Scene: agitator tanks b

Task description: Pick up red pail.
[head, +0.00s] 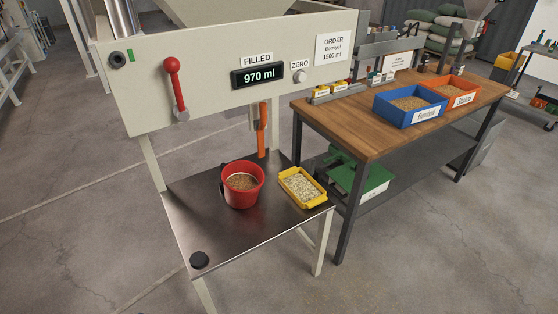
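The red pail (241,184) stands upright on the dark metal shelf (200,220) under the filling machine. It holds brown grain-like material. A dark handle part shows at its left side. Neither of my grippers is in the head view, so nothing is seen touching the pail.
A yellow tray (302,187) of pale pellets sits just right of the pail. An orange spout or lever (262,130) hangs behind it. The machine panel (215,75) overhangs the shelf, with a red lever (175,88) and display reading 970 ml. A wooden table (365,128) stands right.

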